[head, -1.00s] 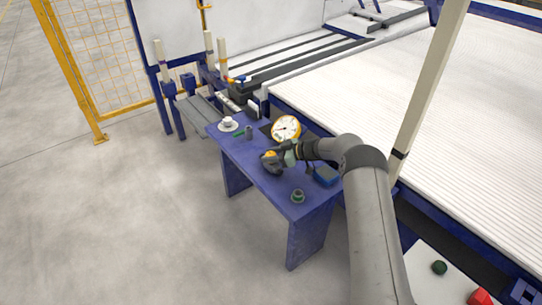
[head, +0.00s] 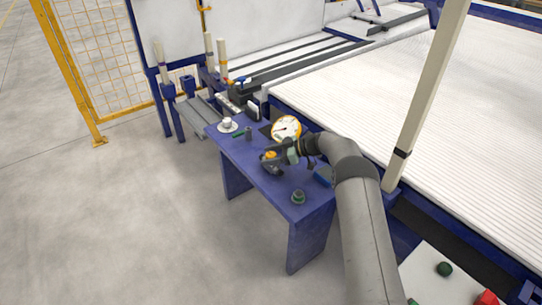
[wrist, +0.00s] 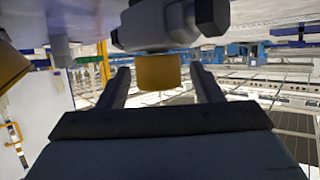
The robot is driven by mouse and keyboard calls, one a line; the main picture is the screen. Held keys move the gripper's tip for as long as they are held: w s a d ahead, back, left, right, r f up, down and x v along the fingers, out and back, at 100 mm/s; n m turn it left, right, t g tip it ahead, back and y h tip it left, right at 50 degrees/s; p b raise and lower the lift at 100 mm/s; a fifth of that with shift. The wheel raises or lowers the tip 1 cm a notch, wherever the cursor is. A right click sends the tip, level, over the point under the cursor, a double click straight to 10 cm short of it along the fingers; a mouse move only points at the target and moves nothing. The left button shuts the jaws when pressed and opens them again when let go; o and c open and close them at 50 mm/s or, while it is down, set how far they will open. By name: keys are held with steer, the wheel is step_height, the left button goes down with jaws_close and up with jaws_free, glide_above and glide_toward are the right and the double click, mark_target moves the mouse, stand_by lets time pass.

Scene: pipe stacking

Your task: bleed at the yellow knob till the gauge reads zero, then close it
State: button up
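The yellow knob (head: 270,155) sits on a dark valve body (head: 272,168) on the blue table. In the wrist view the knob (wrist: 158,73) is between my two fingers, with a gap showing on each side. My gripper (head: 279,156) is open at the knob, and it also shows in the wrist view (wrist: 161,80). The gauge (head: 286,129) has a white face and a yellow rim and stands behind the valve. Its needle is too small to read.
The blue table (head: 250,165) also holds a white cup on a saucer (head: 227,125), a small grey cylinder (head: 248,133), a green-topped round part (head: 298,197) and a blue block (head: 324,177). Open floor lies left of the table.

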steer(key=shift+d, duration=0.1)
steer(key=p+v, duration=0.2)
steer(key=v, duration=1.5)
steer(key=shift+r, duration=0.15)
steer(key=shift+s, duration=0.1)
